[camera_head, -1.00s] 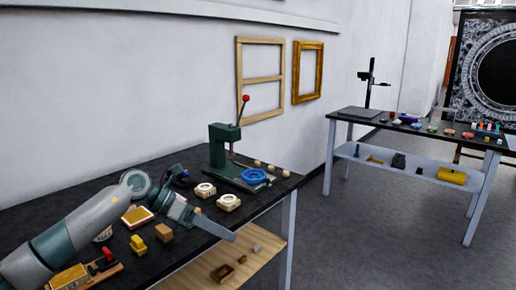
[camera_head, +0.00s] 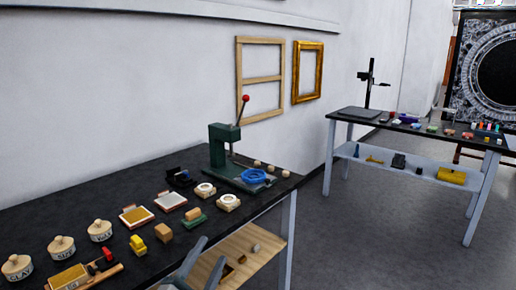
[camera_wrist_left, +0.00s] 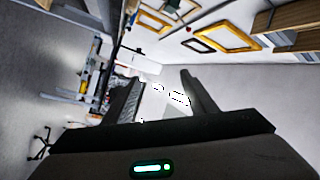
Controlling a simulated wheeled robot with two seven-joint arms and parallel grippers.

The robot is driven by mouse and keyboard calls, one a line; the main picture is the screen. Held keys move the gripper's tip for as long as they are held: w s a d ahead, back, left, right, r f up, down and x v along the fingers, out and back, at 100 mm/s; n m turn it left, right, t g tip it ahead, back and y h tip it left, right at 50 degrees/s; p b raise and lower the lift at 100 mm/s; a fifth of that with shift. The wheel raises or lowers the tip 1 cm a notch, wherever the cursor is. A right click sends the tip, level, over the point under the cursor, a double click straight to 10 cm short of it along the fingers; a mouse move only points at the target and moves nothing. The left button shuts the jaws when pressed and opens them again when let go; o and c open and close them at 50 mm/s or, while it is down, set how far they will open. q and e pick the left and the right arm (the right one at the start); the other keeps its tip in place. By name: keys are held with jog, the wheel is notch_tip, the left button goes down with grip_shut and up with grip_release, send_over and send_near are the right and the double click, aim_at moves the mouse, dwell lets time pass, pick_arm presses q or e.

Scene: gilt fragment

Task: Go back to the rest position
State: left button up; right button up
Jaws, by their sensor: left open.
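My left gripper (camera_head: 211,250) shows at the bottom edge of the head view, in front of the black bench's front edge. Its two fingers are spread and nothing is between them. The left wrist view also shows the open fingers (camera_wrist_left: 162,92), with a tilted view of the room beyond. The rest of my left arm is out of the head view. My right gripper is in neither view.
A lower wooden shelf (camera_head: 245,245) is beneath. A second table (camera_head: 425,130) stands right; floor between is clear.

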pick_arm(q)
jog(key=s+a+f+n+g+y, duration=0.3)
jog(key=s+a+f+n+g, duration=0.15)
jog(key=s+f, duration=0.4)
jog(key=s+a+f+n+g+y, duration=0.35)
jog(key=s+a+f+n, duration=0.2)
jog(key=f, duration=0.55)
jog(key=s+f+n+g, duration=0.2)
jog(key=s+f+g, duration=0.25)
jog(key=s, duration=0.75)
jog(key=s+f+n+g, duration=0.1)
jog(key=s+f+g, duration=0.35)
jog(key=s, duration=0.75)
jog(key=w+d+f+t+h, duration=0.1)
jog(key=d+f+t, duration=0.1)
jog(key=f, duration=3.2)
jog(key=shift+d+t+p, duration=0.3)
jog(key=shift+d+t, duration=0.1)
jog(key=shift+d, duration=0.15)
